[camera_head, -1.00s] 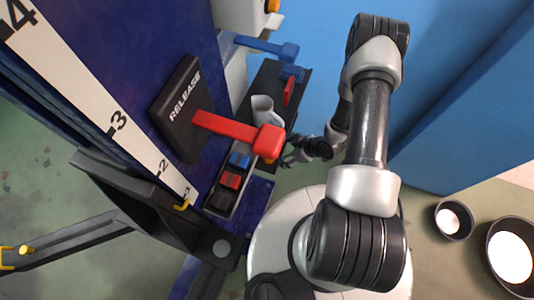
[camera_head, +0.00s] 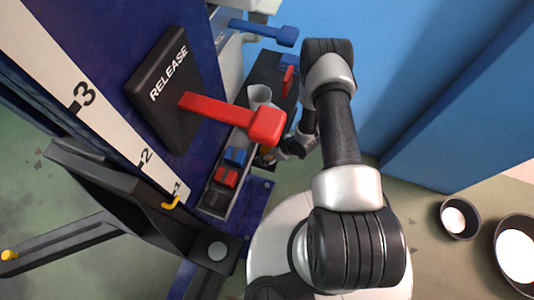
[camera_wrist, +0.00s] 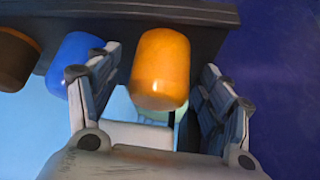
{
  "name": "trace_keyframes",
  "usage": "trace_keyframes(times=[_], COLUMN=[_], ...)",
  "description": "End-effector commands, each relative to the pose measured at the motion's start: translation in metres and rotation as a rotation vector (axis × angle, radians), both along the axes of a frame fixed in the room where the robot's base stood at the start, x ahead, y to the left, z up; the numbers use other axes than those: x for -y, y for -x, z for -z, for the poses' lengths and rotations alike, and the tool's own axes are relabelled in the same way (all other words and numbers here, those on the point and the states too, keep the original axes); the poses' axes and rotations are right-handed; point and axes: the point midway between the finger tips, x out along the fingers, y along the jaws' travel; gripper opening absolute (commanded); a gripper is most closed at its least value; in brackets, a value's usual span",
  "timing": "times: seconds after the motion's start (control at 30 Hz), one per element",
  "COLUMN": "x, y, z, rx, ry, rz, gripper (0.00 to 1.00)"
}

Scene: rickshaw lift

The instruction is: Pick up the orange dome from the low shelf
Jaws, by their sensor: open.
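The orange dome (camera_wrist: 160,68) is in the middle of the wrist view, below a dark shelf edge (camera_wrist: 215,18). My gripper (camera_wrist: 158,82) is open, with one finger to the left of the dome and one to the right. The right finger shows a gap to the dome; the left one is close to it, and I cannot tell if it touches. In the head view my gripper (camera_head: 290,148) is beside the low shelf, partly hidden by the red lever. A small orange patch beneath that lever is mostly hidden.
In the wrist view a blue rounded piece (camera_wrist: 72,62) and a brown one (camera_wrist: 15,58) sit left of the dome. In the head view a red lever (camera_head: 230,112) juts out above the shelf. A grey cup (camera_head: 260,95) and a small tray (camera_head: 235,195) with blocks are nearby.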

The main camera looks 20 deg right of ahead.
Motion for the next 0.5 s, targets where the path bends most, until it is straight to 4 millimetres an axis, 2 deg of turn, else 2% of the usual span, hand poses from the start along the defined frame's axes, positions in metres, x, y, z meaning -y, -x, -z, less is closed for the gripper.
trace_keyframes(times=[0.07,0.27,0.5], x=[-0.0037,-0.0037,-0.0037], y=[-0.0034,-0.0045,-0.0043], z=[0.0088,0.0078,0.0076], rx=[0.0,0.001,0.001], ry=[0.0,0.0,-0.001], rz=[-0.002,0.001,0.0], gripper=[0.73,0.73,0.58])
